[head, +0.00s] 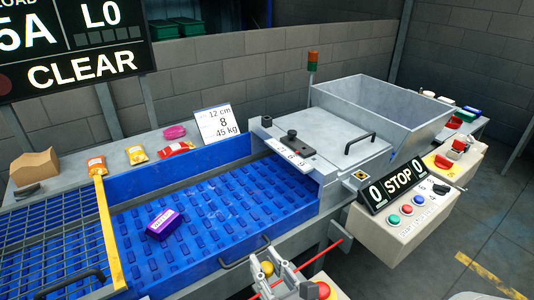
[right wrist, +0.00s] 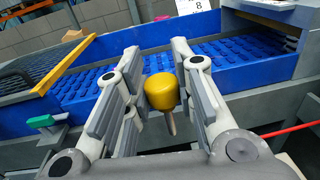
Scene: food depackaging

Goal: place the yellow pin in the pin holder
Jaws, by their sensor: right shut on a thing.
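The yellow pin (right wrist: 160,92) has a rounded yellow head and a thin pale shank pointing down. My right gripper (right wrist: 157,95) is shut on its head, and the shank hangs free below the fingers. In the head view the yellow head (head: 267,268) shows beside my right gripper (head: 281,273) at the bottom edge, in front of the blue conveyor. A red knob (head: 323,289) sits just right of the gripper on a pale base. I cannot tell which part is the pin holder. My left gripper is not in view.
A blue conveyor bed (head: 140,220) carries a purple packet (head: 165,223). A thin red rod (head: 322,252) slants beside the right gripper. A grey hopper machine (head: 345,135) and a control box (head: 405,225) with buttons stand to the right. Several packets lie on the back ledge.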

